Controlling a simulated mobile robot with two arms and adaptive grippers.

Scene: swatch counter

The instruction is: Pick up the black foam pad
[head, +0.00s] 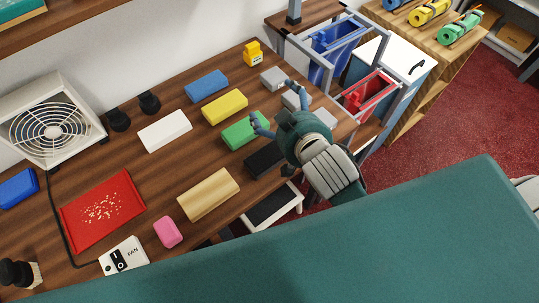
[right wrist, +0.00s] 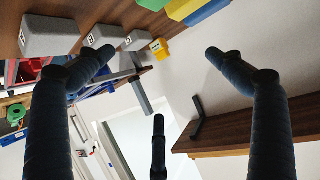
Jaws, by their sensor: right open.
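The black foam pad (head: 264,161) lies on the wooden counter in the head view, just in front of the green pad (head: 243,131). My right arm covers part of its right side. The right gripper (head: 276,107) is open and empty, with its fingers beyond the black pad, one over the green pad's right end and one near the grey blocks. In the right wrist view the open fingers (right wrist: 160,54) have nothing between them, and the black pad does not show. My left gripper is not in view.
Yellow (head: 224,107), blue (head: 206,86), white (head: 165,131) and beige (head: 208,194) pads lie around. Several grey blocks (head: 273,78) stand by the right edge, near blue (head: 333,49) and red bins (head: 369,94). A fan (head: 52,120) and a red tray (head: 78,228) are at left.

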